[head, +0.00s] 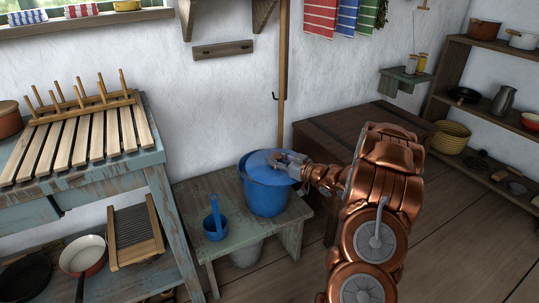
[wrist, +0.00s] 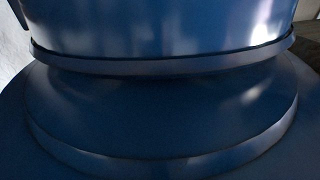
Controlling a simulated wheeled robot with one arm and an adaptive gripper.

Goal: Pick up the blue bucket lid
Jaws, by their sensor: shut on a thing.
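The blue bucket (head: 264,198) stands upright on a low grey-green bench in the head view. Its lid (head: 262,161), a lighter blue disc, is at the top of the bucket. The wrist view is filled by blue surfaces: a shiny curved wall with a rim (wrist: 160,66) above, and a broad round stepped surface (wrist: 160,110) below. No fingers show there.
A blue ladle-like dipper (head: 214,219) stands left of the bucket on the bench (head: 222,256). A rack table (head: 160,180) is at left. A wooden chest (head: 345,130) and shelves (head: 440,80) are at right. A wooden pole (head: 282,100) rises behind the bucket.

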